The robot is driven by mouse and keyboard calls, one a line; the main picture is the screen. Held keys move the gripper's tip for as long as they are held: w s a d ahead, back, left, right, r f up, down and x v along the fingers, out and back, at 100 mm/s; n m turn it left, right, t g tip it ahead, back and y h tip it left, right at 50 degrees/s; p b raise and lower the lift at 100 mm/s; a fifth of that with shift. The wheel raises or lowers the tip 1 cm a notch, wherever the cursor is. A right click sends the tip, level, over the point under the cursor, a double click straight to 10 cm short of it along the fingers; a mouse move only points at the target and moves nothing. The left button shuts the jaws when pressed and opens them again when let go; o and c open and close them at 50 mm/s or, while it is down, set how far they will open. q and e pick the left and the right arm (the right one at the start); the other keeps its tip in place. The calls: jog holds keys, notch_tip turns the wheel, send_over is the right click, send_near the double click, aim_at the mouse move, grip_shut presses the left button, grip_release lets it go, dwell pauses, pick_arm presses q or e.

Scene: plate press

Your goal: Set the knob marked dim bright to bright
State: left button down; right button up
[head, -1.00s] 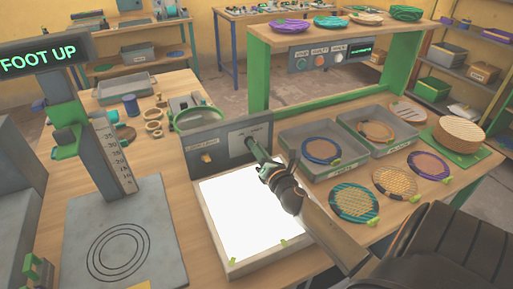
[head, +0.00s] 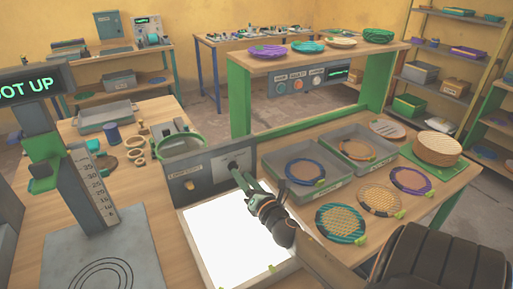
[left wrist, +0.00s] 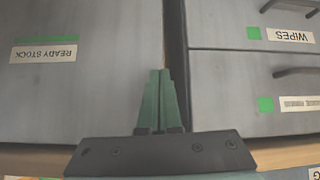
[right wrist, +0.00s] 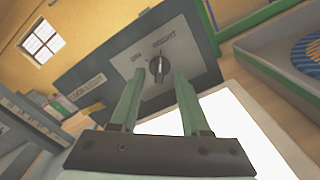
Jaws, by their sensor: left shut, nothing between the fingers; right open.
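The dim–bright knob (right wrist: 157,67) is small and dark, on a light plate on the light box's grey panel (right wrist: 112,62). Its plate reads DIM and BRIGHT in the right wrist view; the knob stands roughly upright in that picture, and its exact setting is hard to tell. In the head view the knob (head: 233,166) shows just beyond my right fingertips. My right gripper (right wrist: 156,78) is open and empty, with the knob seen between and just past its tips, apparently not touching. My left gripper (left wrist: 160,74) is shut and empty, in front of grey drawers, away from the knob.
The lit white screen (head: 225,232) lies below the panel, under my right gripper. A second control (head: 190,185) sits left on the panel. Grey trays (head: 318,195) with round pieces stand to the right. A green-posted shelf (head: 240,105) rises behind.

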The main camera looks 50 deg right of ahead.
jog(key=b+v, duration=0.1)
jog(key=v, duration=0.9)
dwell(0.3)
